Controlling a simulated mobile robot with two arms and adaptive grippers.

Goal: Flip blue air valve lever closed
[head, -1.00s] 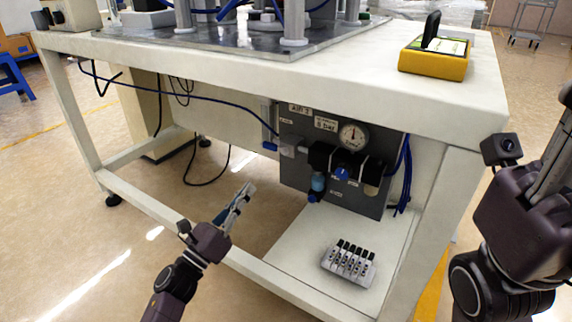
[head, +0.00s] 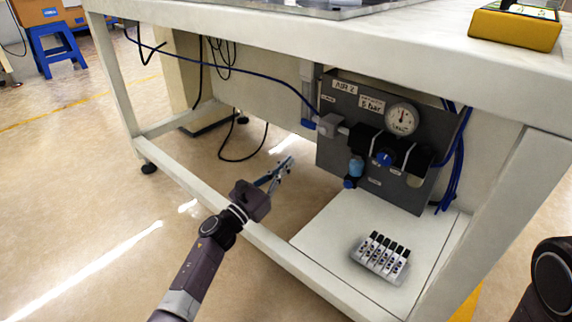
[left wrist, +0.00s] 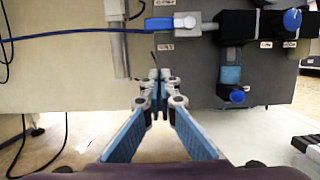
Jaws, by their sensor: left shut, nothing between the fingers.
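The blue air valve lever (head: 308,124) is at the left edge of the grey air panel (head: 345,160), under the table. In the left wrist view the lever (left wrist: 158,25) lies horizontally, left of a light grey valve body (left wrist: 187,20), where the blue tube also runs. My left gripper (head: 286,166) is below and left of the lever, apart from it. In the left wrist view the gripper (left wrist: 158,78) is shut and empty, its tips pointing at the panel just below the lever. My right gripper is out of view.
A pressure gauge (head: 402,119), a blue regulator knob (head: 385,157) and a blue-bowled filter (head: 356,167) are on the panel. A valve block (head: 381,257) sits on the lower shelf (head: 325,235). The table frame's lower rail (head: 290,262) passes by my left arm.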

